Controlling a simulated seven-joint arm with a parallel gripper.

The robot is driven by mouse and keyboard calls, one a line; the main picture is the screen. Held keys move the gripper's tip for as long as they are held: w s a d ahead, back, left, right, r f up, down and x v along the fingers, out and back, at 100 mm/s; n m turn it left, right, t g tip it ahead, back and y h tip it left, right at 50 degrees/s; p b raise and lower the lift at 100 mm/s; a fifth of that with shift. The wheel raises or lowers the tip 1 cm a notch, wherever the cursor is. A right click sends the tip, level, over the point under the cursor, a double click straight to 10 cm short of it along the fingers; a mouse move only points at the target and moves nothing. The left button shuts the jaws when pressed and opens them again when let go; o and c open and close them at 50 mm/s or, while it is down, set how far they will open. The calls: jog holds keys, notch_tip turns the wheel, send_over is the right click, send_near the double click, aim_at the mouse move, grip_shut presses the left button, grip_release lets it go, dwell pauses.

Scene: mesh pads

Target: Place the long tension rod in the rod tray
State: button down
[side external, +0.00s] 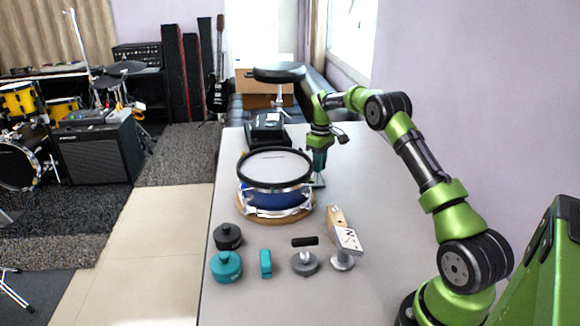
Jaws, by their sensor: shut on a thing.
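My gripper (319,158) points down just right of the blue drum (276,200), near its far right side. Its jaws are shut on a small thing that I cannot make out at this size. Something teal shows at the jaws, with a silver part (318,183) low beneath, close to the table. Whether this is the long tension rod, I cannot tell. I cannot pick out a rod tray with certainty. The drum has a pale head and black hoop, and stands on a round wooden base.
A black case (267,129) stands behind the drum. In front stand a dark round container (228,237), a teal one (226,267), a teal block (265,264), a grey black-handled piece (304,262) and a tilted white plate (347,239). The table's right side (375,200) is clear.

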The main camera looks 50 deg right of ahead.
jog(key=c, duration=1.1)
grip_release()
jog(key=shift+f, duration=0.1)
jog(key=shift+c, duration=0.2)
notch_tip(320, 180, up, 13)
jog(key=s+a+r+m+t, duration=0.1)
jog(key=s+a+r, duration=0.1)
jog(key=a+r, duration=0.45)
jog(key=s+a+r+t, duration=0.2)
jog(key=a+r, duration=0.2)
jog(key=a, duration=0.5)
jog(key=s+a+r+m+t+y, duration=0.1)
jog(key=s+a+t, duration=0.1)
jog(key=s+a, duration=1)
jog(key=s+a+f+m+t+y, duration=0.1)
jog(key=s+a+f+m+t, duration=0.1)
jog(key=s+a+f, duration=0.3)
jog(key=s+a, duration=0.2)
jog(key=s, duration=0.1)
jog(key=shift+s+f, duration=0.25)
jog(key=shift+s, duration=0.1)
